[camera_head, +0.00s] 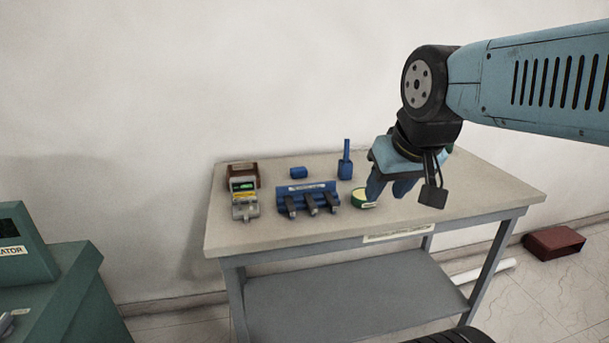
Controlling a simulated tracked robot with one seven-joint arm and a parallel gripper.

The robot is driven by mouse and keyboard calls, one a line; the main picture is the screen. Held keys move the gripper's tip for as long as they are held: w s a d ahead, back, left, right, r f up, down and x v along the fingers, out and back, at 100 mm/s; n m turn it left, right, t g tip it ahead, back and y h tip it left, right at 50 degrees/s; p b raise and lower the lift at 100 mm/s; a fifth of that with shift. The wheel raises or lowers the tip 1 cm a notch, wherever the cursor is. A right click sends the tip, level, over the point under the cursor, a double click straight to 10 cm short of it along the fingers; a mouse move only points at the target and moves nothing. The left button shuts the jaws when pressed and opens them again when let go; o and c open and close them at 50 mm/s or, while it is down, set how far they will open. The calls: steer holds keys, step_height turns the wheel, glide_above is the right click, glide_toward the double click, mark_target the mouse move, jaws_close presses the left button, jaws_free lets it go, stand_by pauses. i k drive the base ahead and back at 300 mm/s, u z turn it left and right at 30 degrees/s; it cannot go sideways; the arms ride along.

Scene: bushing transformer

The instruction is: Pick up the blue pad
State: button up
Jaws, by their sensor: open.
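A small blue block-like pad (299,172) lies on the table (430,212) near its back edge, behind a blue rack. My gripper (386,194) points down over the right half of the table, to the right of the pad and well apart from it. Its fingers are open and I see nothing between them. The fingers partly overlap a round green and yellow thing (362,199) in the picture; I cannot tell whether they touch it.
The blue rack (308,198) holds several dark-handled tools. A blue upright bottle-like thing (345,162) stands between pad and gripper. A grey-yellow meter (245,205) and brown box (243,172) are at left. The table's front is clear. A green cabinet (50,275) stands lower left.

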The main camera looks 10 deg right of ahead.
mark_target(296, 173)
steer(key=u, duration=0.15)
steer(key=i, duration=0.95)
steer(key=z, duration=0.1)
